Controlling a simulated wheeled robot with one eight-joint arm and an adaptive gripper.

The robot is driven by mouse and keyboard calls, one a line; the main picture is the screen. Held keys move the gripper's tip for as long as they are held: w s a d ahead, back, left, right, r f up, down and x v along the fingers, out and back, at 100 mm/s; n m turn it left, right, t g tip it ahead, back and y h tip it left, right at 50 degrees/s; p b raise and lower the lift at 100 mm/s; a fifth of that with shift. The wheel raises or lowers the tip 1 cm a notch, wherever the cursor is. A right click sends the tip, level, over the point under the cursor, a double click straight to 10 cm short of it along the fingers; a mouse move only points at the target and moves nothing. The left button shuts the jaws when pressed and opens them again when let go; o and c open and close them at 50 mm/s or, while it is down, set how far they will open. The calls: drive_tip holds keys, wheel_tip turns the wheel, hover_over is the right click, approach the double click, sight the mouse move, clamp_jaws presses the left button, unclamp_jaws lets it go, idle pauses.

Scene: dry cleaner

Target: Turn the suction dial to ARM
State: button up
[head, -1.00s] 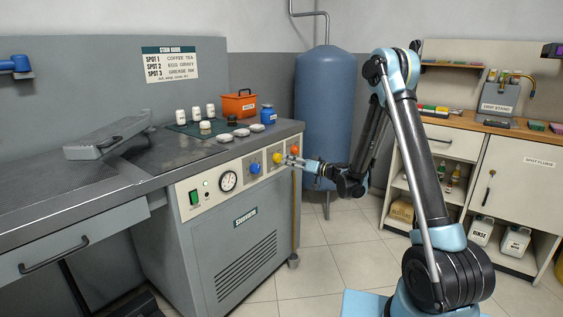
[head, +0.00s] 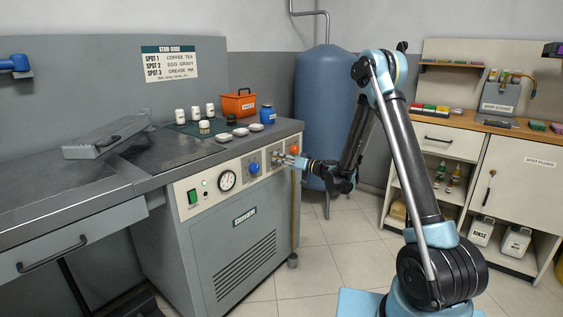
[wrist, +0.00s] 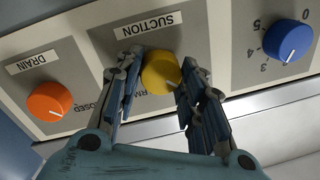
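The yellow suction dial (wrist: 160,70) sits below the SUCTION label (wrist: 150,30), which reads upside down in the wrist view. Part of a position label ending in "RM" shows just below the dial. The dial's mark is hard to make out. In the head view, my gripper (head: 284,160) is at the machine's front panel and largely hides the dial.
An orange DRAIN dial (wrist: 50,101) is left of my fingers and a blue numbered dial (wrist: 288,41) is right of them in the wrist view. The grey machine (head: 235,260) also carries a gauge (head: 226,180) and a green switch (head: 192,197). Open floor lies right of it.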

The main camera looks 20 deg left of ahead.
drive_tip(key=shift+w+m, duration=0.15)
drive_tip(key=shift+m, duration=0.25)
drive_tip(key=m, duration=0.8)
drive_tip(key=shift+d+f+m+t, duration=0.1)
drive_tip(key=shift+f+m+t, duration=0.05)
drive_tip(key=shift+m+t, duration=0.25)
drive_tip(key=shift+o, duration=0.2)
drive_tip(key=m, duration=0.6)
drive_tip(key=shift+t, duration=0.4)
drive_tip(key=shift+f+m, duration=0.1)
drive_tip(key=shift+m, duration=1.5)
drive_tip(key=shift+s, duration=0.2)
drive_tip(key=o, duration=1)
drive_tip(key=shift+a, duration=0.2)
drive_tip(key=shift+o, duration=0.2)
